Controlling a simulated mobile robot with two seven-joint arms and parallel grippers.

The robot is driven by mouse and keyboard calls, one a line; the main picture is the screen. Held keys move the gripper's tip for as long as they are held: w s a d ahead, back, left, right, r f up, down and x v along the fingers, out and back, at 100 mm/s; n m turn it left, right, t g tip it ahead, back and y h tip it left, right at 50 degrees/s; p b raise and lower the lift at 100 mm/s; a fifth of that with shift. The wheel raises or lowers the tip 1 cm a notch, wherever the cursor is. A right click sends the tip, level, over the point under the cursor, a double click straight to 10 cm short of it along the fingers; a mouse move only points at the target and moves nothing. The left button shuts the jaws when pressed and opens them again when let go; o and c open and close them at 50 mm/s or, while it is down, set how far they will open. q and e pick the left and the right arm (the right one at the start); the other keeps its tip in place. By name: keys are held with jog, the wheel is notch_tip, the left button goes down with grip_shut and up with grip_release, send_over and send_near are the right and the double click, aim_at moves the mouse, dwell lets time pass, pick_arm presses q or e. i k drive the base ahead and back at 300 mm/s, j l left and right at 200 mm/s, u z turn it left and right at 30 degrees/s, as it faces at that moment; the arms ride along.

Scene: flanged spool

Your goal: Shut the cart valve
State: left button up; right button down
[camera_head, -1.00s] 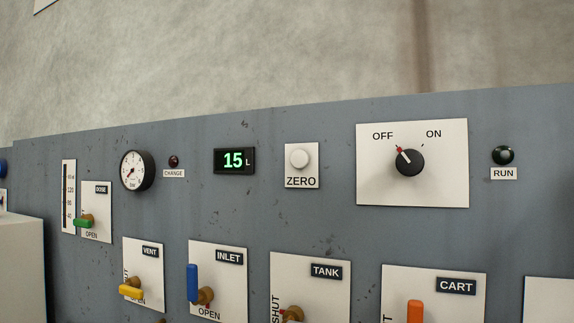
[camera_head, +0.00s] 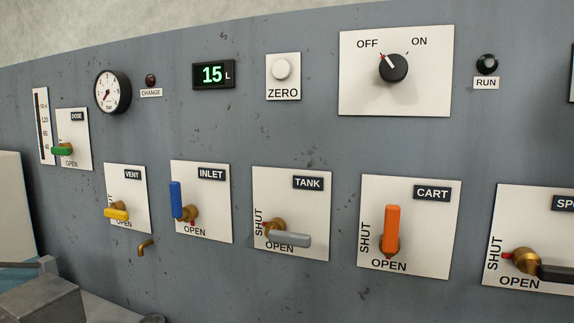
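The cart valve has an orange handle (camera_head: 391,228) on a white plate (camera_head: 435,240) labelled CART, right of the middle in the head view. The handle stands upright, pointing up from its brass hub. The plate reads SHUT along its left side and OPEN along its bottom. A small red mark shows low at the hub, near OPEN. Neither of my grippers shows in this view, and nothing visible touches the handle.
The tank valve's grey handle (camera_head: 289,238) points right, its red mark toward SHUT. The inlet valve's blue handle (camera_head: 176,200) stands upright. A dark-handled valve (camera_head: 555,271) is at the right. The display (camera_head: 213,75) reads 15 L. The knob (camera_head: 393,67) points toward OFF.

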aim_at(390, 242)
jog(key=k+l, duration=0.15)
jog(key=k, duration=0.35)
jog(key=k+l, duration=0.2)
jog(key=k, duration=0.25)
